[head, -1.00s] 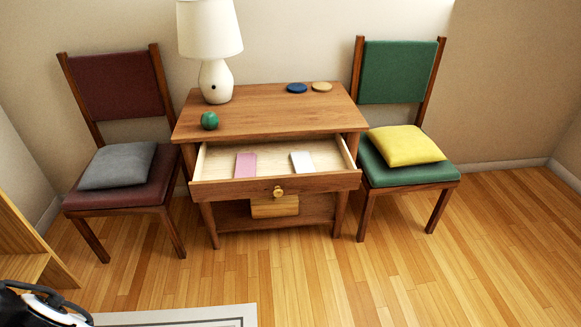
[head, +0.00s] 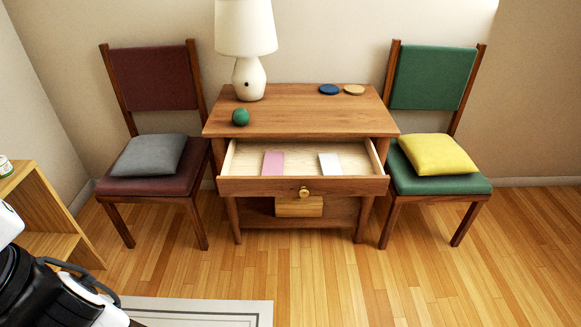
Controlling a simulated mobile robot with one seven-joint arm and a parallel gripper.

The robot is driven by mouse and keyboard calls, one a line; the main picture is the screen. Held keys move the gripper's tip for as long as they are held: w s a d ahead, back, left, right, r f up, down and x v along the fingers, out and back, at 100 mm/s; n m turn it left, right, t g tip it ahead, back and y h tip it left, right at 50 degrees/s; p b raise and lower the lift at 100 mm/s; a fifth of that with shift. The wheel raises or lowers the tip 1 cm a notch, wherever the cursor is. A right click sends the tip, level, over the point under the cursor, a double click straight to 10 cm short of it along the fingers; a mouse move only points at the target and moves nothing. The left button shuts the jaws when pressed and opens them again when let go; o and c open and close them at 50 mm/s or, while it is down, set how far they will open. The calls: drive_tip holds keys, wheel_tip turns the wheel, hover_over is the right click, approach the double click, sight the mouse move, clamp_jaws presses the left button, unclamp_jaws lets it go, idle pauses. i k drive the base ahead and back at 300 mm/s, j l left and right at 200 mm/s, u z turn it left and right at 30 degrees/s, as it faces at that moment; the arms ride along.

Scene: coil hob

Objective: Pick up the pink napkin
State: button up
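The pink napkin (head: 273,163) lies flat in the left part of the open drawer (head: 303,187) of the wooden side table (head: 300,118). A white folded piece (head: 330,164) lies to its right in the same drawer, with bare drawer floor between them. Part of my own arm shows at the lower left, well away from the drawer. My gripper is not in view.
A dark red chair (head: 152,78) and a green chair (head: 433,78) flank the table. Floor in front is clear beside a rug (head: 205,309).

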sight(274, 165)
drive_tip(key=i+u, duration=0.25)
drive_tip(key=i, duration=0.5)
drive_tip(key=i+l+u, duration=0.1)
drive_tip(key=i+u, duration=0.2)
drive_tip(key=i, duration=0.45)
